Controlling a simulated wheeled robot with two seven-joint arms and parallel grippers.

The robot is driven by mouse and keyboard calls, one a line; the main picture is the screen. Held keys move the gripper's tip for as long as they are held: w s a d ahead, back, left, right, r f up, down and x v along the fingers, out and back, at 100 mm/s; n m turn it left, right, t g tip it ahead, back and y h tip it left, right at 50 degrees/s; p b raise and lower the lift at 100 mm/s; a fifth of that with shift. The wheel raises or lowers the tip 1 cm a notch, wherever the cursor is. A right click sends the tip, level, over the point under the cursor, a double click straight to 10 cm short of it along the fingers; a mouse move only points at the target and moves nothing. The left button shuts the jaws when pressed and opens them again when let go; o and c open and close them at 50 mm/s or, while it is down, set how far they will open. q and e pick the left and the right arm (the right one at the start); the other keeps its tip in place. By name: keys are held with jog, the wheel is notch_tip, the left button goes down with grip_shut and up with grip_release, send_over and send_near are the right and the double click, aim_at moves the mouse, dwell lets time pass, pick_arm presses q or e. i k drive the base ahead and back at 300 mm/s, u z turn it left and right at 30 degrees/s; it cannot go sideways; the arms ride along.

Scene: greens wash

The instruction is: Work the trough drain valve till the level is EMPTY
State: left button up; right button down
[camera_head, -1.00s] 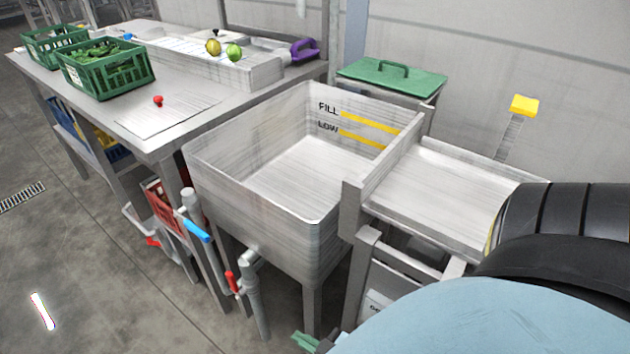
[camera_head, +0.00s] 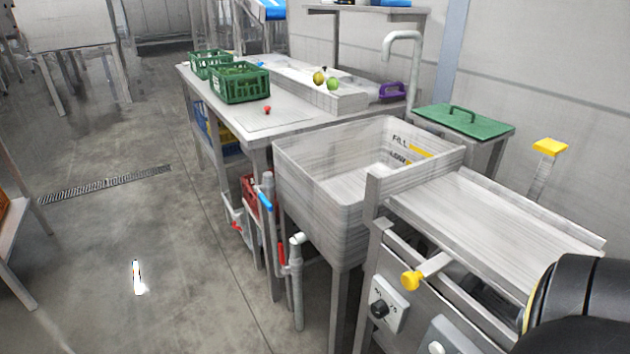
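The steel trough (camera_head: 318,190) stands in the middle of the view, with FILL and LOW lettered beside yellow marks on its inner back wall. The inside that shows looks bare and pale, with no clear water surface; its floor is mostly hidden by the front wall. A red lever (camera_head: 281,254) sits upright by the grey drain pipe (camera_head: 298,282) below the trough. A blue lever (camera_head: 265,201) is on another pipe to its upper left. Neither gripper is in view; only a dark part of my arm shows at the lower right.
A steel table (camera_head: 222,113) with green crates (camera_head: 240,88) stands behind and left of the trough. A sloped steel chute (camera_head: 480,215) with a yellow knob (camera_head: 411,281) and a control box (camera_head: 388,303) is at right. Wet floor (camera_head: 150,235) is open at left.

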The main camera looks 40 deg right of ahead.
aim_at(281, 249)
jog(key=u, duration=0.35)
jog(key=i, duration=0.7)
jog(key=z, duration=1.75)
